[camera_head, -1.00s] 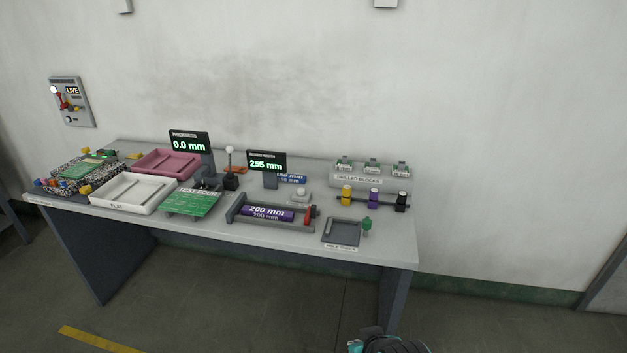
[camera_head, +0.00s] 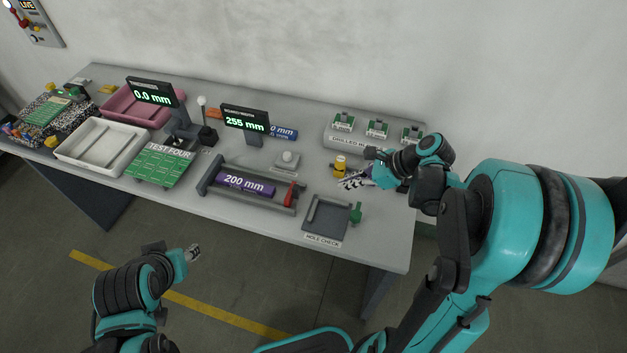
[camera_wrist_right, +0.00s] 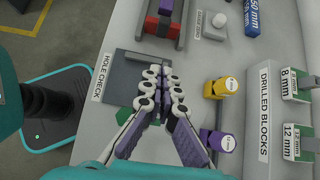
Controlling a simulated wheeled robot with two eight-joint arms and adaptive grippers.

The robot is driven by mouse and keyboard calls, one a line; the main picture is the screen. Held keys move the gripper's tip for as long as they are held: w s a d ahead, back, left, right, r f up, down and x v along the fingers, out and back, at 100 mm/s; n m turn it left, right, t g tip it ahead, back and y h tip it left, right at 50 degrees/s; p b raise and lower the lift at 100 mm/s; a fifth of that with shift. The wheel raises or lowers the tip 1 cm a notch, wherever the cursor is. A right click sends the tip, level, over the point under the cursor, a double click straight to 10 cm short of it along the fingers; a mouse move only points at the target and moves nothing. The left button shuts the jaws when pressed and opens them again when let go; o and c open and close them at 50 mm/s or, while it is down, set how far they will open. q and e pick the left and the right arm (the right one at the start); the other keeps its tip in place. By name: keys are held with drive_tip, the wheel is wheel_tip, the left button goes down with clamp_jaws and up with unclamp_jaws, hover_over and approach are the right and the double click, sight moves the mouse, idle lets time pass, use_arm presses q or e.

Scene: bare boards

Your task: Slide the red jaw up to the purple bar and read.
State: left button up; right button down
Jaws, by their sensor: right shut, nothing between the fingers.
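The red jaw (camera_head: 290,194) stands at the right end of a grey slide frame (camera_head: 208,180) on the bench. The purple bar (camera_head: 246,183), marked 200 mm, lies in that frame left of the jaw, with a small gap between them. The display (camera_head: 245,120) behind reads 255 mm. My right gripper (camera_head: 346,183) is shut and empty, above the bench to the right of the jaw; its fingertips also show in the right wrist view (camera_wrist_right: 163,76). My left gripper (camera_head: 193,253) is in front of the bench, its fingers too small to judge.
The hole check tray (camera_head: 326,218) and its green knob lie right of the slide frame. A yellow plug (camera_head: 340,166) stands near my right fingers. A grey button box (camera_head: 287,160) sits behind the frame. Drilled blocks (camera_head: 377,128) stand on a rack at the back.

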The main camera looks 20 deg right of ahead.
drive_tip(key=b, duration=0.4)
approach(289, 190)
drive_tip(key=f, duration=0.1)
drive_tip(key=s+d+f, duration=0.1)
drive_tip(key=d+f, duration=0.1)
drive_tip(key=f, duration=0.1)
drive_tip(key=shift+s+d, duration=0.15)
drive_tip(key=shift+s, duration=0.25)
drive_tip(key=shift+w+a+r, duration=0.2)
drive_tip(key=shift+w+a, duration=0.5)
drive_tip(key=shift+a, duration=0.3)
drive_tip(key=shift+w+a+r, duration=0.1)
drive_tip(key=shift+w+a, duration=0.25)
drive_tip(key=shift+a, duration=0.15)
drive_tip(key=w+a, duration=0.2)
drive_tip(key=a, duration=0.1)
drive_tip(key=w+a, duration=0.1)
drive_tip(key=a, duration=0.1)
drive_tip(key=shift+w+a+b, duration=0.25)
drive_tip(key=shift+w+b, duration=0.1)
drive_tip(key=shift+d, duration=0.1)
